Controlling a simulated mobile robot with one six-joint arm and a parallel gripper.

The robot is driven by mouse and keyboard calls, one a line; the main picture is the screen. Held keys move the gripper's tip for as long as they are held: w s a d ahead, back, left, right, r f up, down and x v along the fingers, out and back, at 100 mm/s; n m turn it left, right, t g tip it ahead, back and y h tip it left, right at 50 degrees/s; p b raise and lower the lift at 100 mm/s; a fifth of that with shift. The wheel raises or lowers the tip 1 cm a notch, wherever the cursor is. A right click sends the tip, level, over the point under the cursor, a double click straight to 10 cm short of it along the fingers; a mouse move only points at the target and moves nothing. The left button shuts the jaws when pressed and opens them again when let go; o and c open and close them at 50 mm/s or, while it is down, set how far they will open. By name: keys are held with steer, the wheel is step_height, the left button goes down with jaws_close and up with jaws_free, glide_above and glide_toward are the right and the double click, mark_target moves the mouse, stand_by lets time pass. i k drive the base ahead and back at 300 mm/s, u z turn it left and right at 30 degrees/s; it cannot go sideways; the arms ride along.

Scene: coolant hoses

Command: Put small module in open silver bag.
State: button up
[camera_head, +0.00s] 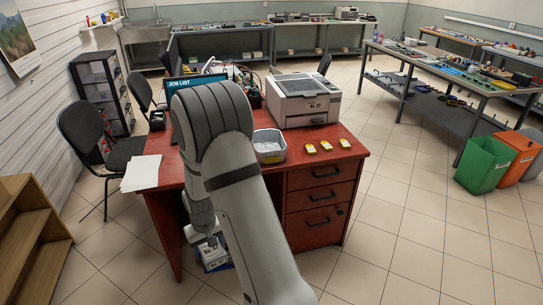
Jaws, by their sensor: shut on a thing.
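My gripper (212,241) points down at the front left of the red desk, below its top and mostly behind my own arm. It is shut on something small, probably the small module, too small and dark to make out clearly. A white and blue box-like thing (214,262) is just below the gripper; I cannot tell whether they touch.
The red desk (350,146) carries a printer (303,98), several small yellow-and-white items (327,146), paper sheets (142,172) and a job-list screen (196,82). A black chair (88,135) stands left, wooden steps (30,235) lower left. Floor at right front is clear.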

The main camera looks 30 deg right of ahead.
mark_target(268, 146)
steer(key=z, duration=0.65)
steer(key=i, duration=1)
steer(key=z, duration=0.05)
